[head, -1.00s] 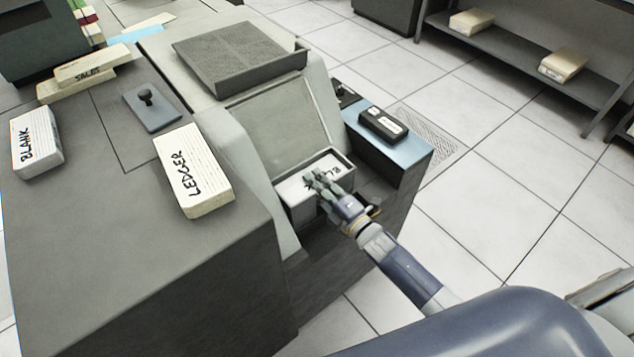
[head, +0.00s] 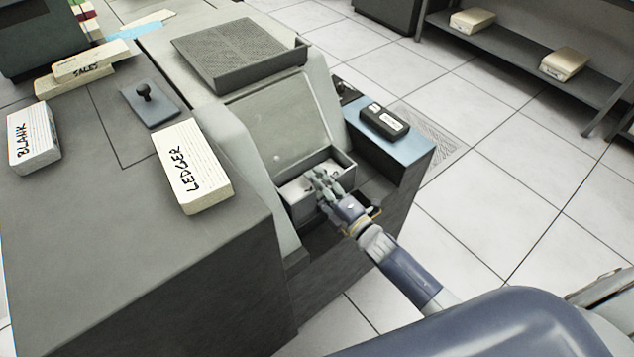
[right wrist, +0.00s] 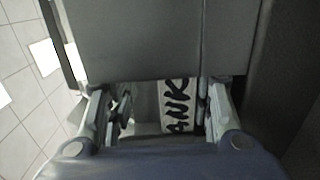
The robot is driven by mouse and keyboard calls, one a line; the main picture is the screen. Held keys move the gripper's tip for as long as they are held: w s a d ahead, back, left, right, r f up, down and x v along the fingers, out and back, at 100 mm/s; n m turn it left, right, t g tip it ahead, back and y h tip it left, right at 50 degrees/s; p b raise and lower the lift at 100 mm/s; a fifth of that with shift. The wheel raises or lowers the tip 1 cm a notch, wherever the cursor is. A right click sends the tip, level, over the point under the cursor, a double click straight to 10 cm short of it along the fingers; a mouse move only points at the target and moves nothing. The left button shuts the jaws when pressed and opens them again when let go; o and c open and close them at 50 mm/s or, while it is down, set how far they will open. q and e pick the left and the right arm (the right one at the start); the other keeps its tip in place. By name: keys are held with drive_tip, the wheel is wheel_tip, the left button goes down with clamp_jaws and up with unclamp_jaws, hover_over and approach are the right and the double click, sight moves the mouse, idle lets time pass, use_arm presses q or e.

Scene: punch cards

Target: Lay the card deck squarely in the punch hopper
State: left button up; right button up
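The punch hopper (head: 297,208) is the grey open-topped box at the front of the punch machine. My right gripper (head: 322,181) reaches down into it. In the head view the deck is mostly hidden by the fingers and the hopper wall. Whether it touches the hopper floor cannot be seen. My left gripper is not in view.
Decks marked LEDGER (head: 192,168), BLANK (head: 33,138) and SALES (head: 91,62) lie on the grey desk top, around a small plate with a knob (head: 148,104). A blue-topped ledge with a black box (head: 384,122) is just right of the hopper. A shelf (head: 520,62) stands far right.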

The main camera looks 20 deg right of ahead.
drive_tip(key=v, duration=1.1)
drive_tip(key=shift+s+d+r, duration=0.15)
drive_tip(key=shift+s+r, duration=0.1)
drive_tip(key=shift+s, duration=0.05)
